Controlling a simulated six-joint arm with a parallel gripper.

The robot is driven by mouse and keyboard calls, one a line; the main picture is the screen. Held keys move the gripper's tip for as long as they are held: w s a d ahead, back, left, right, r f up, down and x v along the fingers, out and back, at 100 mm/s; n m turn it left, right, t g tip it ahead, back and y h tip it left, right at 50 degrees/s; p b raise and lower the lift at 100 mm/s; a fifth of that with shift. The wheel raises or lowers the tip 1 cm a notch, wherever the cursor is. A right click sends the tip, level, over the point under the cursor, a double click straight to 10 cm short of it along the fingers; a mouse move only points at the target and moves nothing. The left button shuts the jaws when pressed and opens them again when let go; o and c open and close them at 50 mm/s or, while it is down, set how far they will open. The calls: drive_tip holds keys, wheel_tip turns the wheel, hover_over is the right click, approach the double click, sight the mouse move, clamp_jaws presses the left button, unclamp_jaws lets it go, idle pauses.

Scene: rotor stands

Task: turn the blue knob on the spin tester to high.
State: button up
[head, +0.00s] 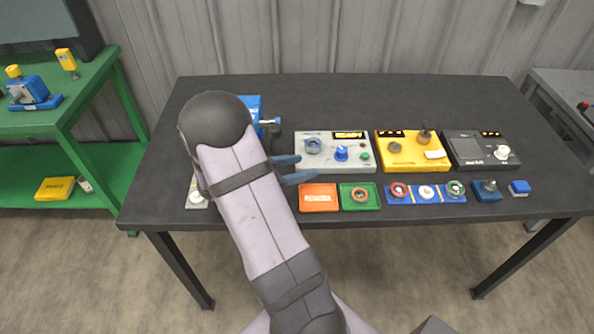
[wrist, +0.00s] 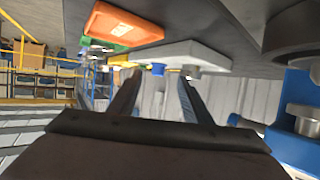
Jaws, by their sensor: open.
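The spin tester (head: 318,164) is a light grey box near the middle of the table, with a lit display reading READY. Its blue knob (head: 342,154) sits on the front panel, and a round grey-blue part (head: 313,146) is to its left. My gripper (head: 306,166) is at the box's left front edge, open and empty, its fingers pointing right, apart from the knob. In the wrist view the scene is upside down; the blue knob (wrist: 158,69) shows between the open fingers (wrist: 159,79), farther off. The knob's setting is too small to read.
A yellow box (head: 413,163) and a dark device (head: 478,163) stand right of the tester. In front lie an orange tray (head: 319,207), a green tray (head: 345,204) and a blue strip (head: 412,200) with rings. A blue device (head: 250,103) is partly hidden behind my arm.

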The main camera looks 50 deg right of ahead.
drive_tip(key=shift+a, duration=0.4)
drive_tip(key=shift+s+d, duration=0.2)
drive_tip(key=shift+d, duration=0.1)
drive_tip(key=s+d+m+g, duration=0.1)
drive_tip(key=s+d, duration=0.1)
drive_tip(key=s, duration=0.1)
drive_tip(key=s+d+r+m+g+b, duration=0.1)
drive_tip(key=s+d, duration=0.2)
drive_tip(key=s, duration=0.1)
drive_tip(key=s+d+r+m+g+y, duration=0.1)
drive_tip(key=s+d, duration=0.2)
drive_tip(key=s, duration=0.1)
drive_tip(key=shift+d+r+m, duration=0.15)
drive_tip(key=shift+m, duration=0.25)
drive_tip(key=s+d+r+n+h, duration=0.1)
drive_tip(key=s+d+r+n, duration=0.1)
drive_tip(key=s+d, duration=0.15)
drive_tip(key=n+t, duration=0.8)
drive_tip(key=t, duration=0.1)
approach(341, 151)
drive_tip(key=x, duration=0.3)
drive_tip(key=shift+w+d+r+b, duration=0.1)
drive_tip(key=shift+d+b, duration=0.25)
drive_tip(key=shift+m, duration=0.5)
drive_tip(key=shift+p+x, duration=0.7)
drive_tip(key=shift+x, duration=3)
